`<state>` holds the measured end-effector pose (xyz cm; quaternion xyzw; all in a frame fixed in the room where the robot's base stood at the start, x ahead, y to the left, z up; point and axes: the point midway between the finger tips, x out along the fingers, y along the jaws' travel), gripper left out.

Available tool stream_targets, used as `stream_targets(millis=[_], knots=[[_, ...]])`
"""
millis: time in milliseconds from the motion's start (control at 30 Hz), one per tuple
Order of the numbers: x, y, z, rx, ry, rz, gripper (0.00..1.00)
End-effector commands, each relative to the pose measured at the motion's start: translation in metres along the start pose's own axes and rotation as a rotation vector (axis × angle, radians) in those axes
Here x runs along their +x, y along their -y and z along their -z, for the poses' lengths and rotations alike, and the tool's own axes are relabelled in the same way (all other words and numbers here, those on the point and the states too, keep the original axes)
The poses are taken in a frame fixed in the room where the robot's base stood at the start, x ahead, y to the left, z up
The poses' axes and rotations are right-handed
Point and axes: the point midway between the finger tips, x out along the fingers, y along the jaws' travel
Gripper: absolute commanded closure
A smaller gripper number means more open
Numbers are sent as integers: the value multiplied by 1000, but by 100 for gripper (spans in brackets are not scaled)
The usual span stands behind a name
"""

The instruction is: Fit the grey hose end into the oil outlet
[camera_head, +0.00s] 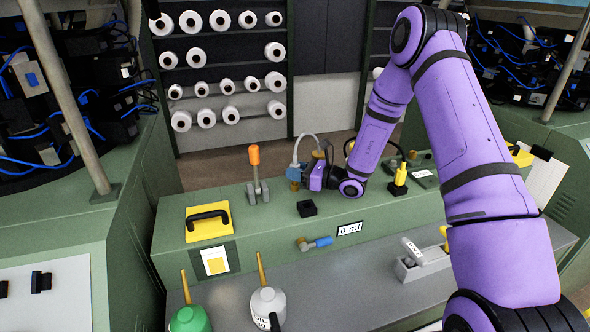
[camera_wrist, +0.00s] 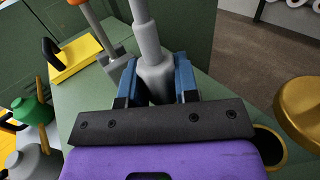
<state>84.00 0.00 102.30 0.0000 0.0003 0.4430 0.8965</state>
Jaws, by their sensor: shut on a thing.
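My gripper (camera_wrist: 157,90) has its two blue fingers shut on the grey hose end (camera_wrist: 153,48), which shows between them in the wrist view. In the head view my gripper (camera_head: 295,173) is over the green machine top, and the grey hose (camera_head: 306,138) arches up behind it. A brass-rimmed dark hole (camera_wrist: 270,148) shows at the lower right of the wrist view, apart from the hose end. A brass tap (camera_head: 304,244) with a blue handle is on the machine's front face. I cannot tell which of these is the oil outlet.
An orange-topped lever (camera_head: 255,165), a yellow block with a black handle (camera_head: 208,221) and a small black box (camera_head: 307,208) stand on the machine top. A large brass cap (camera_wrist: 302,108) is beside the hole. Green (camera_head: 190,318) and grey (camera_head: 267,304) oil cans stand in front.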

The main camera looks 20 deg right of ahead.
Motion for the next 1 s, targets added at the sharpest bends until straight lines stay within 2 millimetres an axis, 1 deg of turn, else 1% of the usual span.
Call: stream_targets(millis=[500,533,633,667,900,1000], knots=[[0,0,11,1,0,0,95],[0,0,11,0,0,0,69],[0,0,11,0,0,0,46],[0,0,11,0,0,0,42],[0,0,11,0,0,0,42],[-4,0,11,0,0,1,42]])
